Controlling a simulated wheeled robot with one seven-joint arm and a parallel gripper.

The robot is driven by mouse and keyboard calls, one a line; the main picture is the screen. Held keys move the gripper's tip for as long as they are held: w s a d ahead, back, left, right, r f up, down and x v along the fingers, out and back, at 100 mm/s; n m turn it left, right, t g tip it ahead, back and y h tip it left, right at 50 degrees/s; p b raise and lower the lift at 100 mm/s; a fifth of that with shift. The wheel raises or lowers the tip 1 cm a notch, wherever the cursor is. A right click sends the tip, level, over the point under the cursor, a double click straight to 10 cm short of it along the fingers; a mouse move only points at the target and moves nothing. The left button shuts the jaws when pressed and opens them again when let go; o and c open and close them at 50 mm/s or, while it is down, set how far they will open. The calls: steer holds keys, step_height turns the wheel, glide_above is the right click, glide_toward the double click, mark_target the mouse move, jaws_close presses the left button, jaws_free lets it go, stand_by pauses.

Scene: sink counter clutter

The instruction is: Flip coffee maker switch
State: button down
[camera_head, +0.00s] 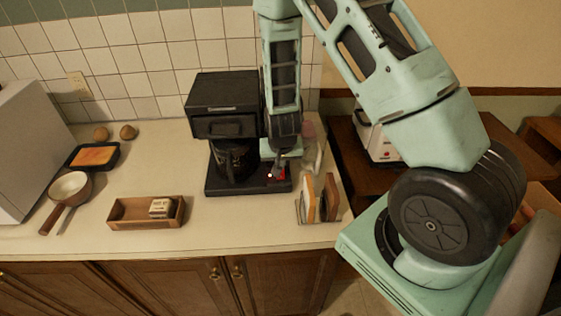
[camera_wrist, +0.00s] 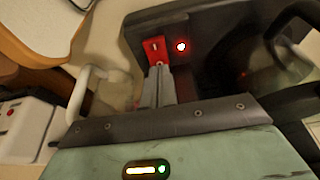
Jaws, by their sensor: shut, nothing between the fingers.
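The black coffee maker (camera_head: 225,108) stands on the counter against the tiled wall, with its dark carafe (camera_head: 232,160) on the base. My gripper (camera_head: 277,172) is at the right front of the base. In the wrist view my gripper (camera_wrist: 160,72) is shut and empty, its fingertips at the lower edge of the red switch and seemingly touching it. The part of the switch behind the fingertips is hidden.
A holder with upright boards (camera_head: 318,198) stands just right of the coffee maker. A wooden box (camera_head: 146,212) with a small white item, a pan (camera_head: 70,187) and a dark tray (camera_head: 93,156) lie to the left. The counter directly in front of the coffee maker is clear.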

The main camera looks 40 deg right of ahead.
steer(key=shift+f, duration=0.35)
steer(key=shift+w+d+f+b, duration=0.1)
steer(key=shift+f+b, duration=0.2)
steer(key=shift+b, duration=0.1)
steer(key=shift+r, duration=0.15)
steer(key=shift+s+a, duration=0.55)
steer(key=shift+s, duration=0.25)
steer(key=shift+w, duration=0.1)
